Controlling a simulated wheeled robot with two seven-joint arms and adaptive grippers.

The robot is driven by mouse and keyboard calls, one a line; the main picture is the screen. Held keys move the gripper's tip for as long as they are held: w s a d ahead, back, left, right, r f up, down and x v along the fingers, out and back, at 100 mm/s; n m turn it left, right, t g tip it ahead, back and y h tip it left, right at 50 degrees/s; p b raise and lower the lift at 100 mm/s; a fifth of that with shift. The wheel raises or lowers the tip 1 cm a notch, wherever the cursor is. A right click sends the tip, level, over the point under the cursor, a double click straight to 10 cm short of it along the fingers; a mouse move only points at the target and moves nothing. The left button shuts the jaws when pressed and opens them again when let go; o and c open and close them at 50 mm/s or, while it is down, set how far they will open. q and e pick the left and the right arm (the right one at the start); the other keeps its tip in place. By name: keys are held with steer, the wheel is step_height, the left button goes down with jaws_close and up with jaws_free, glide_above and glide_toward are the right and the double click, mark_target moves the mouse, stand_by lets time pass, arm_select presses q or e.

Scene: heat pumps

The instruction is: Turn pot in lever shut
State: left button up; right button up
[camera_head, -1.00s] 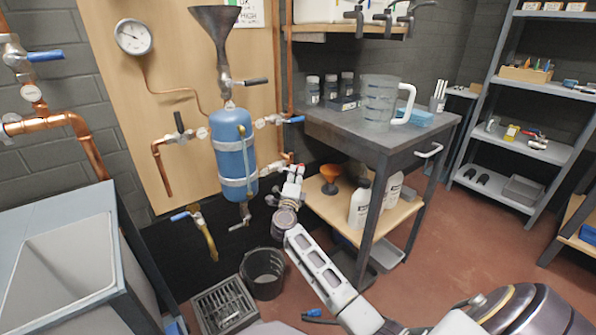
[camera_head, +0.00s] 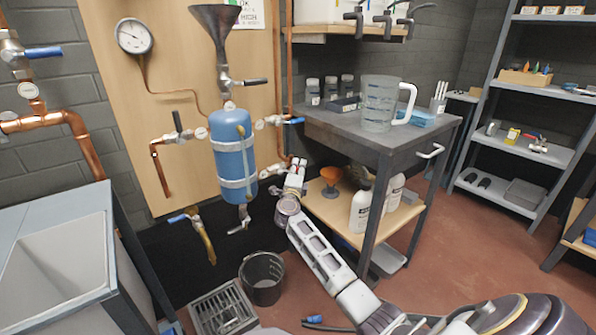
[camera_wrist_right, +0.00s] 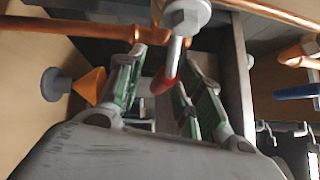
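The blue pot (camera_head: 233,155) hangs upright on the wooden board, with valves on pipes around it. A lever with a red tip (camera_wrist_right: 167,82) shows in the right wrist view, below a metal nut. No readable label shows that it is the pot in lever. My right gripper (camera_wrist_right: 158,88) is open, its green-padded fingers on either side of the red tip; a gap shows on the left, and contact on the right is unclear. In the head view my right gripper (camera_head: 296,176) is right of the pot's lower end and covers most of that valve. My left gripper is not in view.
A black bucket (camera_head: 262,278) is on the floor below.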

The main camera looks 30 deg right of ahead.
steer(key=shift+c, duration=0.4)
jaws_close()
steer(key=shift+p, duration=0.35)
